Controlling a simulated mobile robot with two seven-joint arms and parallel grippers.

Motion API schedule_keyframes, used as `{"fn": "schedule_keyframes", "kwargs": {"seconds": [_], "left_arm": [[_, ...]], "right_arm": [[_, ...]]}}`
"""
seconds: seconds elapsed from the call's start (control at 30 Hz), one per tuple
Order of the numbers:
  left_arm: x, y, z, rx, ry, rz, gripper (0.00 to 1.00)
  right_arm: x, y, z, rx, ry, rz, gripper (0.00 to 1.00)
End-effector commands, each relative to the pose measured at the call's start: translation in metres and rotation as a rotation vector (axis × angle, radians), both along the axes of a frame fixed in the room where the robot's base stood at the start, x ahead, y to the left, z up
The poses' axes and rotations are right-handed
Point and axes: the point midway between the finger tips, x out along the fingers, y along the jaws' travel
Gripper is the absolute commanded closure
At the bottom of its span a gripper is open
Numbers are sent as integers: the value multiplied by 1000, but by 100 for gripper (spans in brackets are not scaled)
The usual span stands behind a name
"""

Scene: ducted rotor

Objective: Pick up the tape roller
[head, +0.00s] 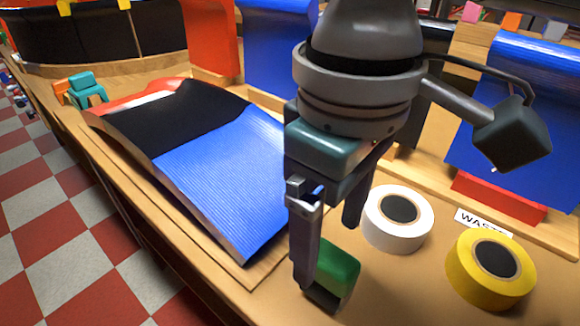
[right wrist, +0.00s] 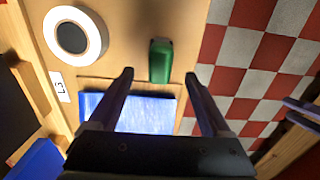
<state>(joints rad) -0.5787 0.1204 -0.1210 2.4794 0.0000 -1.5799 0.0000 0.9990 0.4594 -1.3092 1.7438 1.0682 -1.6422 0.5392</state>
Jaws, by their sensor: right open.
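A small green block-like thing (head: 337,271), perhaps the tape roller, rests on the wooden bench close to its front edge. It also shows in the right wrist view (right wrist: 160,60), lying between the lines of my two fingers. My right gripper (head: 328,250) is open and points down over it, with one finger partly covering it in the head view. In the right wrist view my right gripper (right wrist: 158,75) has a wide empty gap. I cannot tell whether a finger touches the green thing.
A white tape roll (head: 399,218) and a yellow tape roll (head: 490,269) lie to the right, near a "WASTE" label (head: 484,222). A curved black-and-blue panel (head: 222,170) lies left of the gripper. A teal-and-orange clamp (head: 84,91) sits farther left. Checkered floor lies beyond the bench edge.

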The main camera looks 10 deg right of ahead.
Motion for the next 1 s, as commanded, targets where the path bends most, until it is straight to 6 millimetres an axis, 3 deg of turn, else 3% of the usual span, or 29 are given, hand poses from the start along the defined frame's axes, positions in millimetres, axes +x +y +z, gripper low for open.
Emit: {"fn": "schedule_keyframes", "kwargs": {"seconds": [0.1, 0.27, 0.6, 0.87, 1.0], "left_arm": [[0, 1, -7, 3, -1, -1, 50], [0, 2, -11, 7, -1, -2, 50], [0, 2, -28, 6, -1, -1, 50], [0, 0, -27, -1, 0, 3, 50], [0, -1, -27, -5, 1, 5, 50]], "right_arm": [[-1, 0, -20, -1, 3, 1, 18], [-1, -1, -33, 0, 0, 2, 18], [-3, -5, -80, 1, 1, 2, 18], [-3, -5, -81, 1, -1, 4, 18], [-3, -5, -81, 1, -1, 4, 32]]}}
